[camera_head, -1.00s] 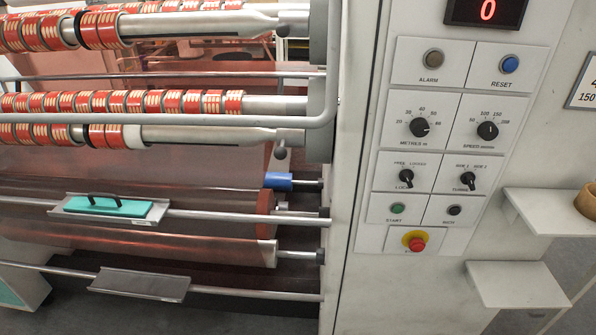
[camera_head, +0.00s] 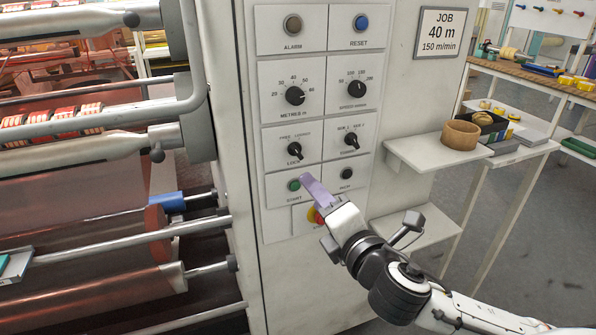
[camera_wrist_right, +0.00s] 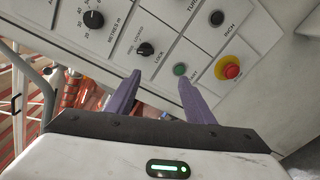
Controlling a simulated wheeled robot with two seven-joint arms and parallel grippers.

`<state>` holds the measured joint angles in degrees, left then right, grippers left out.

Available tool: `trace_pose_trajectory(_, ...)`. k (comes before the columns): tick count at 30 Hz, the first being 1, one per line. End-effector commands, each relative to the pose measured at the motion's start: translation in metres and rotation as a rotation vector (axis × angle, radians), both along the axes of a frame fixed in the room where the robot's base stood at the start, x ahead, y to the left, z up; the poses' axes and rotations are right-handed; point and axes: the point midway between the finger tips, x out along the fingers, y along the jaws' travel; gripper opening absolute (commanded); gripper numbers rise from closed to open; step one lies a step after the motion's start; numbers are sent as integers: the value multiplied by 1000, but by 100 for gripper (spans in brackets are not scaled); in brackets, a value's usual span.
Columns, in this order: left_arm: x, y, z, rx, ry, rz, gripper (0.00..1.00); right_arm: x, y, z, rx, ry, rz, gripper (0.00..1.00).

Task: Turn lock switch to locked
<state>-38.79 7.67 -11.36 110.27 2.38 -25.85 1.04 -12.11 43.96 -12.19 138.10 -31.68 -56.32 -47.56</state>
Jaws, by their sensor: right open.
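The lock switch (camera_head: 295,150) is a black rotary knob on the white control panel, marked FREE and LOCKED above and LOCK below. Its pointer looks tilted to the upper left, toward FREE, though it is small. The same lock switch shows in the right wrist view (camera_wrist_right: 146,49), beyond the fingertips. My right gripper (camera_head: 314,186) has purple fingers and is in front of the panel, below and right of the switch. In the right wrist view my right gripper (camera_wrist_right: 159,77) is open and empty, apart from the switch. My left gripper is out of view.
The green start button (camera_head: 294,185) and red emergency stop (camera_head: 318,215) are close to my right fingers. The turret knob (camera_head: 352,141) is right of the lock switch. Rollers (camera_head: 110,240) fill the left. A shelf (camera_head: 440,151) with a wooden ring (camera_head: 461,138) juts out right.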

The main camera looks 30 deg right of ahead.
Motion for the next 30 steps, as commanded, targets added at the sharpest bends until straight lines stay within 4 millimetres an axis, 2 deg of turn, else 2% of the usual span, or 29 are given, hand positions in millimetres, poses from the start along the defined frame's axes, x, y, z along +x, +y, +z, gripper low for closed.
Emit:
trace_pose_trajectory(1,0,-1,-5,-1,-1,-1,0,0,-2,16,-70,-34,-5,48)
trace_pose_trajectory(2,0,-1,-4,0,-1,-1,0,1,-4,23,-96,-45,-9,48)
trace_pose_trajectory(5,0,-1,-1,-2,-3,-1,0,7,-7,35,-138,-63,-18,48)
trace_pose_trajectory(13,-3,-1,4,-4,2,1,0,52,-19,36,-133,-61,-19,48)
trace_pose_trajectory(19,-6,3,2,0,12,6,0,83,-26,34,-131,-58,-18,48)
trace_pose_trajectory(24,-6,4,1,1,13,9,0,97,-29,32,-130,-57,-17,48)
trace_pose_trajectory(30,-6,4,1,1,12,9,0,99,-29,32,-130,-56,-15,48)
